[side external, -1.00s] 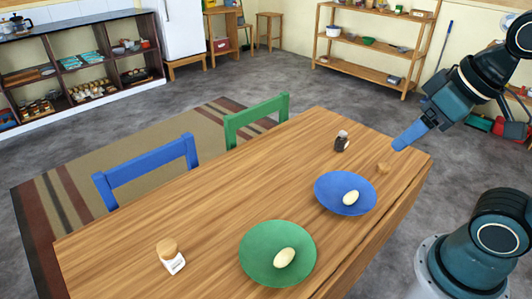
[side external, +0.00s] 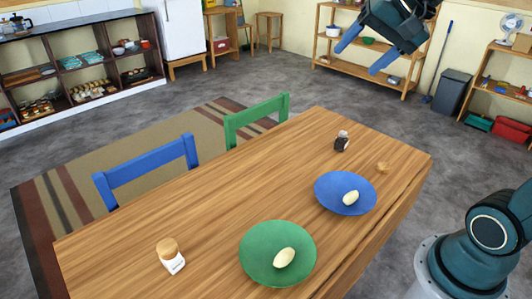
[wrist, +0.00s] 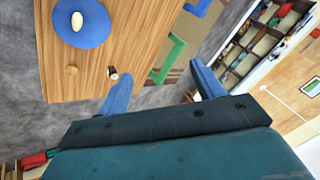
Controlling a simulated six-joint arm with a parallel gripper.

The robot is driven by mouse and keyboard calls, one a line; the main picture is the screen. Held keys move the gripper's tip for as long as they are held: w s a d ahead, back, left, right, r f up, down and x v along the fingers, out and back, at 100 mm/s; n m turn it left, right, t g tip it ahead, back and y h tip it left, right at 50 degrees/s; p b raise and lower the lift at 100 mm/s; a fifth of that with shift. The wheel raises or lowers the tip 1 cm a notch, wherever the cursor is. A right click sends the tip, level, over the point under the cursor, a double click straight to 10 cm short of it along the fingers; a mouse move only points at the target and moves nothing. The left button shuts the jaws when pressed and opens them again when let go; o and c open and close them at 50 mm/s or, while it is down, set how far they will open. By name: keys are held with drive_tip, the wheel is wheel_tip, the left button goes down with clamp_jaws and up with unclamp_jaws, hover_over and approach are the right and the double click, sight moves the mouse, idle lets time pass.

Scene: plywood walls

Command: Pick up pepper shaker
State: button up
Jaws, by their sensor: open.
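The pepper shaker (side external: 342,141) is a small dark shaker with a light top. It stands on the wooden table (side external: 215,195) near the far right end, behind the blue plate. In the wrist view the shaker (wrist: 113,75) shows just beyond the tip of one blue finger. My gripper (side external: 358,52) is raised well above and beyond the table's far end. Its two blue fingers are spread apart with nothing between them. In the wrist view my gripper (wrist: 157,82) is also open and empty.
A blue plate (side external: 328,198) and a green plate (side external: 258,272) each hold a pale egg-shaped item. A small brown item (side external: 383,167) lies right of the pepper shaker. Blue (side external: 152,163) and green (side external: 257,112) chairs line the far side.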

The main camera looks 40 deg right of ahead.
drive_tip(key=w+d+m+t+y, duration=0.1)
drive_tip(key=w+d+m+t, duration=0.1)
drive_tip(key=w+d+m, duration=1.1)
drive_tip(key=d+f+m+t, duration=0.2)
drive_tip(key=d+m, duration=0.4)
drive_tip(key=d, duration=0.4)
drive_tip(key=d+f+m+t, duration=0.2)
drive_tip(key=d+m, duration=0.4)
drive_tip(key=d, duration=0.4)
approach(338, 139)
drive_tip(key=shift+n, duration=0.3)
drive_tip(key=w+d+f, duration=0.2)
drive_tip(key=w+f, duration=0.1)
drive_tip(key=shift+w, duration=0.25)
drive_tip(key=shift+x, duration=3.75)
drive_tip(key=shift+r, duration=0.1)
